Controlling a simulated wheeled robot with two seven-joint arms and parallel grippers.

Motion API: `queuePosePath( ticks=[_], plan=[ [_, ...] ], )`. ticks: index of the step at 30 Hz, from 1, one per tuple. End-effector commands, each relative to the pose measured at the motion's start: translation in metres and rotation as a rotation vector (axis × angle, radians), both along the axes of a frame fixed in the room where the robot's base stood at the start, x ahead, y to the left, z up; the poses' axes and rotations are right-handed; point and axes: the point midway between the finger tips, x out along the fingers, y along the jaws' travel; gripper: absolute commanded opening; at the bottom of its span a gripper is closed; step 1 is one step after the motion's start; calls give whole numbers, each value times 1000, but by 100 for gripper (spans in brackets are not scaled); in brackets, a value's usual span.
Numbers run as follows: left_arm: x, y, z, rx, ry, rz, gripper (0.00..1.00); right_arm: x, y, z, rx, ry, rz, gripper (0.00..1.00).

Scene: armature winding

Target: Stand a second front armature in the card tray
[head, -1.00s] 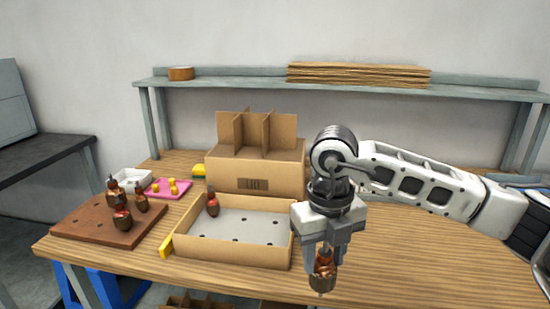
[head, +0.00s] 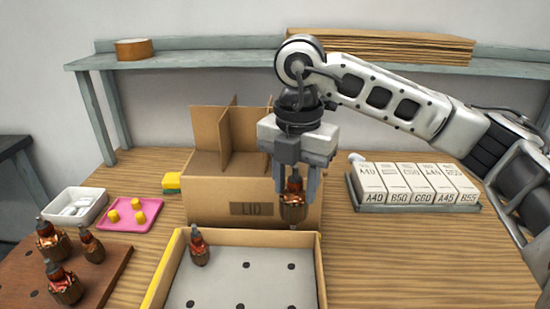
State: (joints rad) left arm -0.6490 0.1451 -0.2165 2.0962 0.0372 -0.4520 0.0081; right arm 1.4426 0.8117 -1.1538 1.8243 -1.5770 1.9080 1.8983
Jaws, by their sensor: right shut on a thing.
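My right gripper (head: 295,178) points down and is shut on an armature (head: 293,204) with a copper winding and dark core. It holds the armature upright in front of the cardboard box, near the tray's back right corner. The card tray (head: 319,262) has a grey floor with several dark holes. One armature (head: 198,246) stands in its back left corner. Several armatures stand on the brown wooden board at the left, with one at its front (head: 63,284). My left gripper is not in view.
A cardboard box marked LID (head: 226,206) with upright dividers stands behind the tray. A rack of labelled white boxes (head: 415,185) stands at the right. A pink tray (head: 132,213) and a white bin (head: 73,207) are at the left. The table right of the tray is clear.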

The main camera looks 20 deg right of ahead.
Motion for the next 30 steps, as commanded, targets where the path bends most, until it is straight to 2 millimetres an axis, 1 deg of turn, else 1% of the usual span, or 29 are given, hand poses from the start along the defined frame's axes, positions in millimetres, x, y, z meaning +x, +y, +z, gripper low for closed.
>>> queuePosePath(
  ticks=[5, 10, 14, 19, 30],
  plan=[
    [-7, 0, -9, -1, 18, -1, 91, 0, 0, -6, 1, -1, 1, 7],
    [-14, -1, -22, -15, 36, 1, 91, 0, 0, -20, 0, 0, 1, 7],
    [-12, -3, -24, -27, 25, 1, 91, 0, 0, -32, 1, -1, 2, 7],
    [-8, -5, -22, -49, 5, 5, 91, 0, 0, -47, 1, -1, 2, 7],
    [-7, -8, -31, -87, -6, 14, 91, 0, 0, -80, 0, -2, 2, 7]
  ],
)
